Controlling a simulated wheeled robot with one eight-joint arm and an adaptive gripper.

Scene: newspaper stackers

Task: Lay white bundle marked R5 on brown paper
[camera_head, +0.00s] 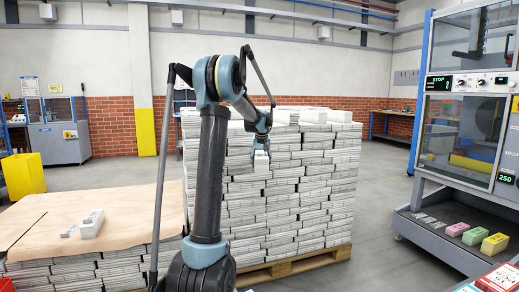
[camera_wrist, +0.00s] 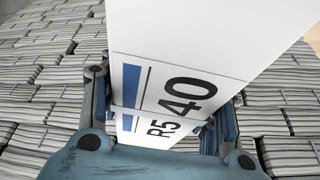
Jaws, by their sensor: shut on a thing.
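My gripper (camera_head: 261,147) is shut on a white bundle (camera_head: 261,164) in front of the tall stack. In the wrist view the white bundle (camera_wrist: 200,45) fills the space between my fingers (camera_wrist: 160,118). It has blue bars and the black marks R5 and 40. Its far end is cut off by the frame. The brown paper (camera_head: 130,200) covers a lower stack at the left. A white block (camera_head: 92,226) and a small grey piece (camera_head: 70,231) lie on it. My gripper is to the right of the paper and apart from it.
A tall stack of newspaper bundles (camera_head: 315,185) stands on a wooden pallet (camera_head: 300,262) behind the held bundle. A machine with a shelf (camera_head: 440,240) holding pink, green and yellow blocks stands at the right. Bare paper lies around the white block.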

